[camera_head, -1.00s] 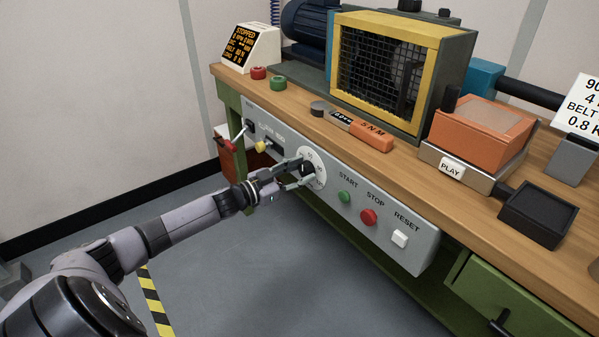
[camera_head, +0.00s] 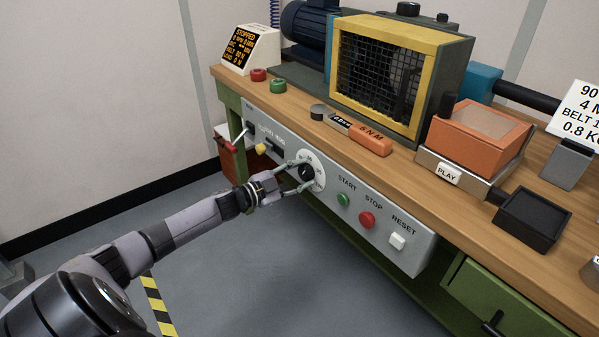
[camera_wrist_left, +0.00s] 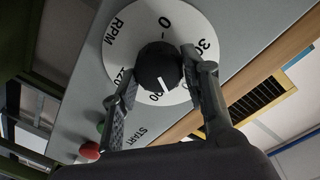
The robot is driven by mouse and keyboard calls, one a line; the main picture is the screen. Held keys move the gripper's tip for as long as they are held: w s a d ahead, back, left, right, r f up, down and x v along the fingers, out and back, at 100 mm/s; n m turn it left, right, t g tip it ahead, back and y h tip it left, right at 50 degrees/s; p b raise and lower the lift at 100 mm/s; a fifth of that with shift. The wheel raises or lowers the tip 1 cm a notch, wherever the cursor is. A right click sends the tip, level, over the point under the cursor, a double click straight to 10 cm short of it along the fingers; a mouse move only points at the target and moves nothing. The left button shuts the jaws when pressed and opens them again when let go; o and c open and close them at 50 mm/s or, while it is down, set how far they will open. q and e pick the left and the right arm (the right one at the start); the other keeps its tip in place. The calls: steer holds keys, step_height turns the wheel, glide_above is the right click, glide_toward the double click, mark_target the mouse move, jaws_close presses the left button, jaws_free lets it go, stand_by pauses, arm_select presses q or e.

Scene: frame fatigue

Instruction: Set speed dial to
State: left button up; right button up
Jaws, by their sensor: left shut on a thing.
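The speed dial is a black knob (camera_head: 306,172) on a white numbered disc (camera_head: 318,160) at the front panel. In the left wrist view the knob (camera_wrist_left: 157,62) carries a white pointer line on the side toward the 90 mark. The disc (camera_wrist_left: 140,25) shows RPM, 0, 30 and 120; a finger hides part of its edge. My left gripper (camera_head: 297,178) is shut on the knob, one finger on each side, as the left wrist view (camera_wrist_left: 158,75) also shows. My right gripper is not in view.
The panel also bears a green START button (camera_head: 343,200), a red STOP button (camera_head: 367,220) and a white RESET button (camera_head: 397,241). A display (camera_head: 249,46) reads STOPPED. A yellow-framed mesh guard (camera_head: 432,38) stands on the bench (camera_head: 400,172). The floor in front is mostly clear.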

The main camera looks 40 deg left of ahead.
arm_select(q)
steer(key=m, duration=0.3)
steer(key=shift+d+f+m+y, duration=0.1)
steer(key=shift+m+y, duration=0.2)
steer(key=shift+m, duration=1)
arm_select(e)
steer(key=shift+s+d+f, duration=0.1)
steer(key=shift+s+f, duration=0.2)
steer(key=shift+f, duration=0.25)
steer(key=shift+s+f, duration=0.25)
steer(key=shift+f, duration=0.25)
arm_select(q)
steer(key=o, duration=1.1)
steer(key=shift+o, duration=0.2)
steer(key=shift+s, duration=0.15)
steer(key=v, duration=1.1)
steer(key=shift+s+a, duration=0.2)
steer(key=shift+s, duration=0.2)
